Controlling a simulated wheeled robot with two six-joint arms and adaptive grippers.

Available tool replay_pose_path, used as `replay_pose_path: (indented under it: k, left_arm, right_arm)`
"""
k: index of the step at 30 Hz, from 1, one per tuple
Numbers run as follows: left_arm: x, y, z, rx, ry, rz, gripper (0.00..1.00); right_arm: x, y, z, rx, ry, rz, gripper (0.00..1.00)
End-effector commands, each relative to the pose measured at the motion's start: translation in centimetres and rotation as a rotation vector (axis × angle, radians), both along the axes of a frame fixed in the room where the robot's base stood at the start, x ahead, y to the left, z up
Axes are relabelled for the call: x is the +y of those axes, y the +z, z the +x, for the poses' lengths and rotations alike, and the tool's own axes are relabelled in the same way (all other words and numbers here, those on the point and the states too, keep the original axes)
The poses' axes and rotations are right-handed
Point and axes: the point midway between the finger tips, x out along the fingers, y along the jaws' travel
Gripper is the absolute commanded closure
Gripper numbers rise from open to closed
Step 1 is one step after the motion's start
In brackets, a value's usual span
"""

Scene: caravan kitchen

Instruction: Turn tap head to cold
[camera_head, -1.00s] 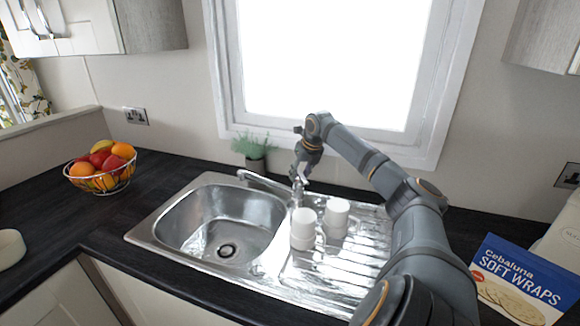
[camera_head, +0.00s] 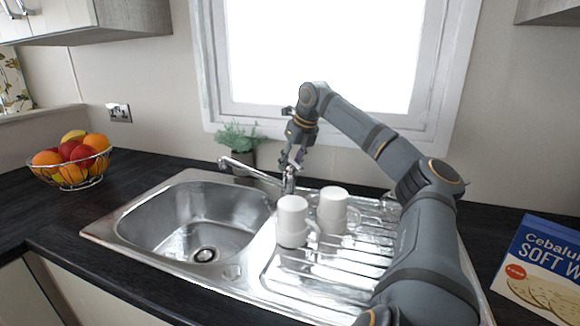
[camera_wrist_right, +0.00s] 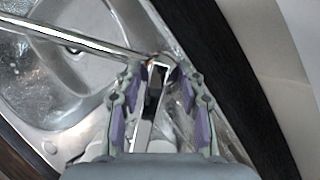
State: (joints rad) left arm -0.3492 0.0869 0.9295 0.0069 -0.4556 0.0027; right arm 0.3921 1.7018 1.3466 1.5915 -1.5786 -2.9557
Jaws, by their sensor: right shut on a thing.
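The chrome tap (camera_head: 252,174) stands at the back of the sink unit, its long spout pointing left over the bowl. Its spout also crosses the upper left of the right wrist view (camera_wrist_right: 75,38). My right gripper (camera_head: 291,163) reaches down onto the top of the tap and is shut on the tap head. In the right wrist view the fingers of the gripper (camera_wrist_right: 160,92) stand on either side of the tap head, which is partly hidden. My left gripper is not in view.
Two white mugs (camera_head: 292,222) (camera_head: 333,208) stand upside down on the drainer (camera_head: 310,282), close in front of the tap. A potted plant (camera_head: 240,142) stands behind the spout.

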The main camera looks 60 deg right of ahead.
Motion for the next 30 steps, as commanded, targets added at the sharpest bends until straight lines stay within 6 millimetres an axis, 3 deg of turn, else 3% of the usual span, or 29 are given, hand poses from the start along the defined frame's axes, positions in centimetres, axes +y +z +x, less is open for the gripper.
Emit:
replay_pose_path:
  k: [8, 9, 13, 23, 30]
  left_arm:
    - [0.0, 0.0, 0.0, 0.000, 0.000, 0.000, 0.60]
    - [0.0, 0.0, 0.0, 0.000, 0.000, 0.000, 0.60]
    - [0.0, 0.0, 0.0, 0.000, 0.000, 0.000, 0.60]
    - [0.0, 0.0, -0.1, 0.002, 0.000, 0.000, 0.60]
    - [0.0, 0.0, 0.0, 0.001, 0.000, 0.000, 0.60]
  right_arm:
    - [0.0, -0.1, -0.1, 0.006, 0.001, 0.001, 1.00]
    - [0.0, -0.2, -0.1, 0.006, 0.001, 0.001, 0.56]
    - [0.1, -0.2, 0.0, 0.006, 0.001, 0.002, 0.38]
    - [0.1, 0.1, -0.1, 0.006, 0.001, 0.002, 0.38]
    - [0.4, 4.0, -1.7, 0.007, -0.001, -0.003, 0.38]
